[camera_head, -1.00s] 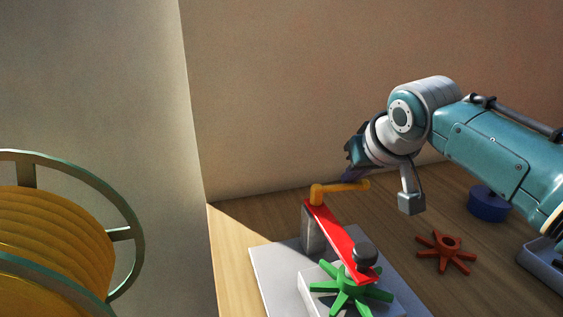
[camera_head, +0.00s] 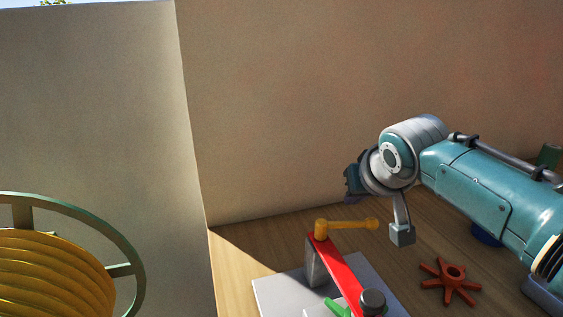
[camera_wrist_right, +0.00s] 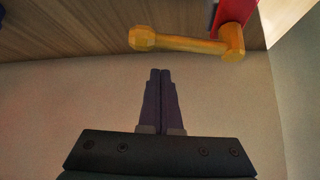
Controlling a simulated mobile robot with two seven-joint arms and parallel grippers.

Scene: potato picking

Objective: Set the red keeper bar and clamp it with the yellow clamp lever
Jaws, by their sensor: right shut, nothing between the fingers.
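The red keeper bar (camera_head: 342,272) lies across from a grey post (camera_head: 315,262) to a dark round knob (camera_head: 373,301) near the lower frame edge. The yellow clamp lever (camera_head: 347,226) sits on the bar's post end, its arm pointing right in the head view. My right gripper (camera_head: 352,182) is above and behind the lever, apart from it; its fingertips are hidden there. In the right wrist view its dark fingers (camera_wrist_right: 160,72) are shut and empty, with the lever (camera_wrist_right: 185,43) and a bit of the red bar (camera_wrist_right: 233,12) beyond them. My left gripper is out of view.
A green star wheel (camera_head: 337,307) shows partly below the bar, on a grey base plate (camera_head: 280,290). A rust-red star wheel (camera_head: 450,281) lies to the right. A blue round part (camera_head: 486,235) is partly hidden by my arm. A wall (camera_head: 300,110) rises behind the table.

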